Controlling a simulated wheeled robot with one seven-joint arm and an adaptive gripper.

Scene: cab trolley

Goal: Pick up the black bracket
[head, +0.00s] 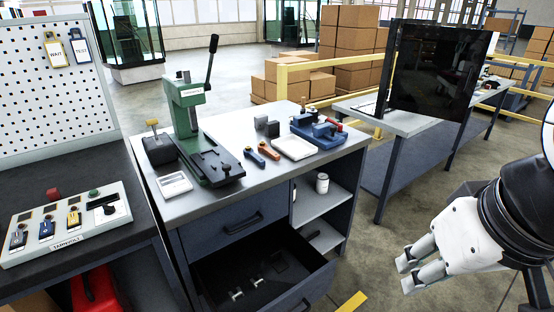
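I cannot single out the black bracket for certain. A small black block-like piece (271,129) stands on the grey bench top, beside a grey block (261,122). A dark, flat, squarish piece (280,260) lies in the open drawer (318,283), hard to make out against the dark floor of the drawer. My gripper (405,275) is at the right, over the floor and apart from the bench. Its two fingers are spread and nothing shows between them.
A green press (187,115), a white tray (294,147), orange and blue handled tools and a blue vise (318,132) crowd the bench top. The pulled-out drawer holds small metal parts (237,294). A button panel (68,224) stands left.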

